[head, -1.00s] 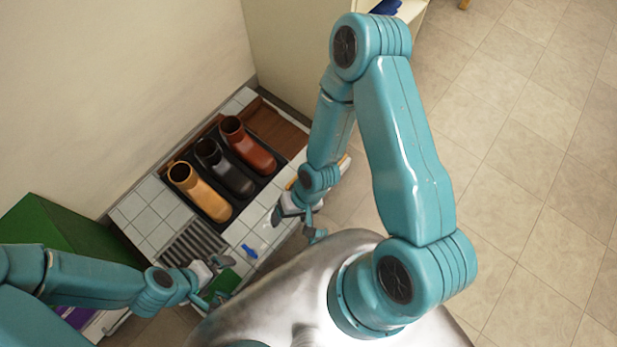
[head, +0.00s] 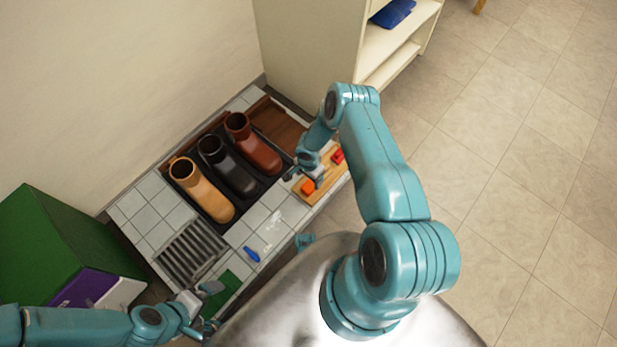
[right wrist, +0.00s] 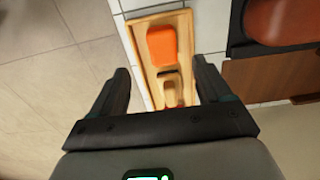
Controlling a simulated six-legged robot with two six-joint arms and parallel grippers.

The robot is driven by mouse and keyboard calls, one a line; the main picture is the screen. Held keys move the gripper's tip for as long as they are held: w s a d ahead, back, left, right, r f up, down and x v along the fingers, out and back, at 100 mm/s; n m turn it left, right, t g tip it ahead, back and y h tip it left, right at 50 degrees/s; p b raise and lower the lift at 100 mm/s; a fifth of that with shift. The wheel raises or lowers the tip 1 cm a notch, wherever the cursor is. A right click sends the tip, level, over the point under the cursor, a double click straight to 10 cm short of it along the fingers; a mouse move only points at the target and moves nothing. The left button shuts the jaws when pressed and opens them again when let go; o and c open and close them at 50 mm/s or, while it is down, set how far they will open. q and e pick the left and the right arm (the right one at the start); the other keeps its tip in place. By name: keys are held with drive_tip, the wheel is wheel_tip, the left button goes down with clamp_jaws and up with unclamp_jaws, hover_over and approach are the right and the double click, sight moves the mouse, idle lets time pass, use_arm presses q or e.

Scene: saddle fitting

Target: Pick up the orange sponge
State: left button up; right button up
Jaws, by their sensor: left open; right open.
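The orange sponge (head: 308,187) lies on the near end of a shallow wooden tray (head: 327,181) at the right end of the tiled counter. In the right wrist view the sponge (right wrist: 170,46) shows whole, a rounded orange block beyond the fingertips. My right gripper (head: 304,177) is over the tray area, close to the sponge in the head view. Its jaws are open and empty in the right wrist view (right wrist: 160,72), with the sponge just ahead of the gap. My left gripper (head: 212,306) is open at the counter's near left corner, by a green patch.
A brush-like wooden item (right wrist: 170,86) and a red item (head: 338,156) share the tray. Tan, black and brown boot-shaped pieces (head: 204,190) stand left of it. A blue object (head: 251,254) lies on the tiles near a metal grate (head: 190,252). A shelf unit (head: 310,50) stands behind.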

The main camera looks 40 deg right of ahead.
wheel_tip(320, 180, down, 5)
drive_tip(key=shift+r+b, duration=0.2)
drive_tip(key=shift+b, duration=0.65)
drive_tip(key=f+b, duration=0.2)
drive_tip(key=f, duration=0.1)
drive_tip(key=f+b, duration=0.1)
drive_tip(key=b, duration=0.1)
drive_tip(key=shift+w+d+f, duration=0.2)
drive_tip(key=shift+d+f, duration=0.05)
drive_tip(key=shift+f, duration=0.35)
use_arm(q)
wheel_tip(320, 180, down, 6)
drive_tip(key=shift+w+a+f, duration=0.15)
drive_tip(key=shift+w+a, duration=0.15)
drive_tip(key=shift+w, duration=0.15)
use_arm(e)
drive_tip(key=shift+r, duration=0.15)
drive_tip(key=c, duration=1)
